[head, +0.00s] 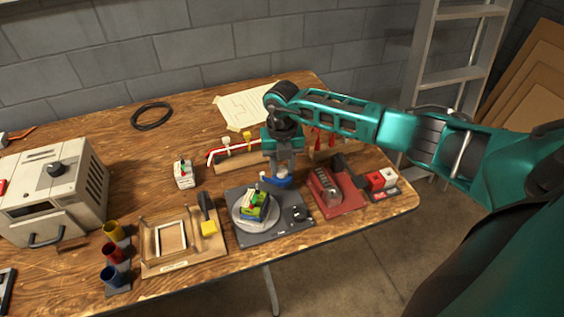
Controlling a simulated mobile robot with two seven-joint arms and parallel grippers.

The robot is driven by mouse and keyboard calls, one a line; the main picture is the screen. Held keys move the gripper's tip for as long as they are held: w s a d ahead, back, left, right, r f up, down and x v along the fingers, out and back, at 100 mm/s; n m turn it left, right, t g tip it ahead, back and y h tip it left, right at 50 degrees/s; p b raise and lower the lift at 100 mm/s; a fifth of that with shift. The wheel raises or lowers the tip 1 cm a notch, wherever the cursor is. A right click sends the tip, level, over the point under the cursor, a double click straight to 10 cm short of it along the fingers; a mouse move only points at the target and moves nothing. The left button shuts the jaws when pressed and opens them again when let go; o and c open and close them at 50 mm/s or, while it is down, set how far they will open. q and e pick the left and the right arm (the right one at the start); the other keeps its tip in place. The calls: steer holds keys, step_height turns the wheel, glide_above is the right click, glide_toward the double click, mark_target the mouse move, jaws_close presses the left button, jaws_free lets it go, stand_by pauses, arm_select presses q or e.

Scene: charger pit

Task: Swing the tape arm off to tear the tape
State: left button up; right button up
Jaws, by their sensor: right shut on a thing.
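A dark base plate (272,231) lies near the front edge of the wooden table. On it is a round grey turntable (241,222) carrying a green, yellow and white block (254,206). A blue part (276,182), which looks like the tape arm, is at the back right of the plate, behind a black knob (297,213). My right gripper (281,175) points down and is shut on this blue part. The fingers hide some of it. I cannot make out the tape itself. My left gripper is not in view.
A wooden jig (178,243) and a yellow-tipped tool (207,216) lie to the left. A wooden rack (236,161) stands behind. The table's back left is mostly clear.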

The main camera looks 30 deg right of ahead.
mark_target(282, 169)
stand_by(0.4)
steer(key=o, duration=1)
steer(key=shift+o, duration=0.2)
step_height(282, 169, up, 13)
